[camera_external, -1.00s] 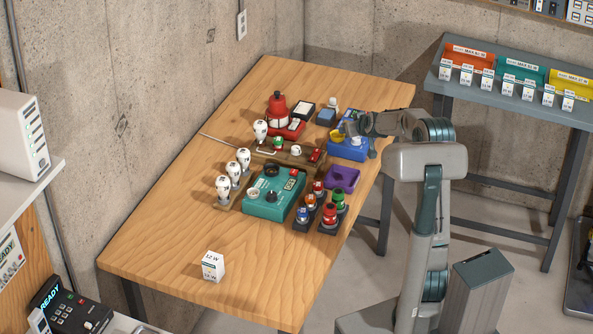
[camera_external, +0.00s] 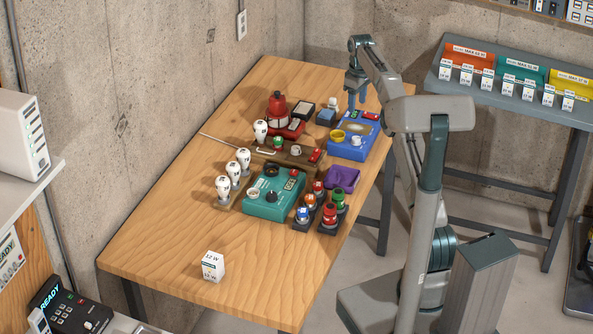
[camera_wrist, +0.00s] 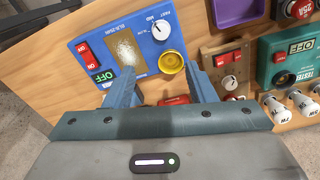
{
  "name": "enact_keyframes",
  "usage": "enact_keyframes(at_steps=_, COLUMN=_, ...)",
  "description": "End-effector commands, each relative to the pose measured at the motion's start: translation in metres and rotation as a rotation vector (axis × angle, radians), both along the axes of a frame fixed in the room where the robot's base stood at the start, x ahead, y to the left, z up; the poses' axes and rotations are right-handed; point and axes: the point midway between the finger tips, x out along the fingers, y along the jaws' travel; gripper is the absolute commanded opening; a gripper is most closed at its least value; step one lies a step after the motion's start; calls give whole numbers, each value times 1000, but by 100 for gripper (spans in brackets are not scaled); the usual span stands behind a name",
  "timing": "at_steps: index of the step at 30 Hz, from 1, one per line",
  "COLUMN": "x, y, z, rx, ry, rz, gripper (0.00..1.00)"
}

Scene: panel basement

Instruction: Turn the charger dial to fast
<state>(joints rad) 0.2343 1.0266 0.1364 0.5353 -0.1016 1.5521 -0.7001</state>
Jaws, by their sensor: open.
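The charger is a blue box (camera_external: 374,133) at the far right of the wooden table. In the wrist view, the charger (camera_wrist: 118,29) shows a white round dial (camera_wrist: 162,30) with small FAST and MID lettering near it. Where the dial's mark points is too small to tell. A yellow round cup (camera_wrist: 171,63), a red switch (camera_wrist: 86,56) and a green OFF display (camera_wrist: 105,76) are on the box too. My gripper (camera_wrist: 160,70) is open and empty, its fingers apart from the dial. In the external view, my gripper (camera_external: 354,104) points down above the charger's back edge.
A purple tray (camera_external: 342,178) and a teal tester (camera_external: 270,207) are nearer on the table. The table's front is mostly clear apart from a small white box (camera_external: 213,266).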

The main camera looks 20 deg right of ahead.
Motion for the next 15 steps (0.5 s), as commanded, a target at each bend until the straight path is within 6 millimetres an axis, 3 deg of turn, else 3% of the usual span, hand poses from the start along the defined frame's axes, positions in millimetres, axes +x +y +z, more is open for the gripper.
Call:
enact_keyframes(at_steps=7, x=-4, y=-1, z=-5, rx=-11, ry=37, rz=9, gripper=50)
enact_keyframes(at_steps=15, x=-5, y=-1, z=-47, rx=-9, ry=39, rz=9, gripper=50)
